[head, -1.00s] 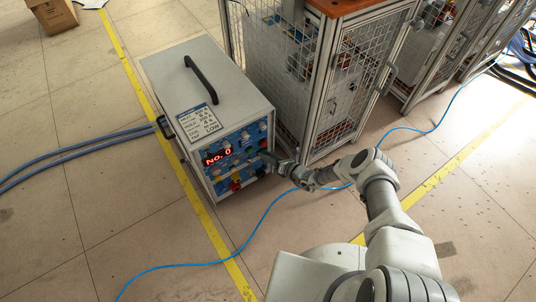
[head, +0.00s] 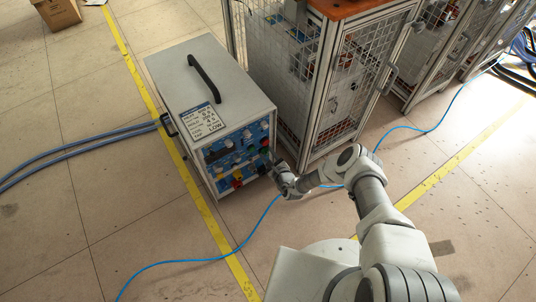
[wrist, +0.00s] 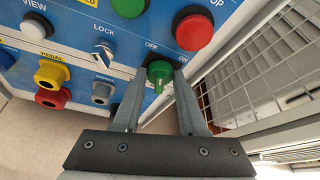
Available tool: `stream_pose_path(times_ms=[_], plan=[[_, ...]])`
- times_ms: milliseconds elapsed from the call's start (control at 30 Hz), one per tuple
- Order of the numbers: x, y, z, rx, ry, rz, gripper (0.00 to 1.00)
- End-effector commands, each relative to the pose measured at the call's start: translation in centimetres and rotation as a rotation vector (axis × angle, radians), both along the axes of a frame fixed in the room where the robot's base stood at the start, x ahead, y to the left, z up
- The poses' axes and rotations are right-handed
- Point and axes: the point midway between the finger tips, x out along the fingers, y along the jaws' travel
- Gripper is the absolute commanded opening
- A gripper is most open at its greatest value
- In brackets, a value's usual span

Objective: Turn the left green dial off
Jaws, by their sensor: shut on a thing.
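The heater (head: 225,90) is a grey box with a blue front panel; its display (head: 217,153) is dark. In the wrist view, the green dial (wrist: 159,74) sits below OFF and ON labels, its pointed end toward the camera. My gripper (wrist: 158,88) has one finger on each side of the dial and is shut on it. In the head view, my gripper (head: 277,166) is at the right edge of the panel, and the dial itself is hard to make out there.
A red button (wrist: 194,32) and a green button (wrist: 128,5) are above the dial. A key lock (wrist: 104,52) and yellow and red sockets are to its left. A wire-mesh cabinet (head: 335,100) stands close on the right. A blue cable (head: 262,215) crosses the floor.

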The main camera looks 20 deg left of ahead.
Motion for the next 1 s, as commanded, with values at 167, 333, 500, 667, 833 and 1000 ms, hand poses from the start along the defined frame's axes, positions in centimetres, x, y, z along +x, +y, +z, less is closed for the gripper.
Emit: stream_pose_path(times_ms=[167, 333, 500, 667, 833, 1000], plan=[[-0.21, 0.17, -0.27, -0.099, -0.116, 0.002, 0.00], [-0.23, 0.18, -0.34, -0.179, -0.210, 0.001, 0.00], [-0.24, 0.19, -0.34, -0.236, -0.277, 0.001, 0.00], [-0.24, 0.19, -0.31, -0.270, -0.316, 0.001, 0.00], [-0.24, 0.20, -0.28, -0.286, -0.334, 0.001, 0.00], [-0.24, 0.21, -0.25, -0.289, -0.339, 0.001, 0.00]])
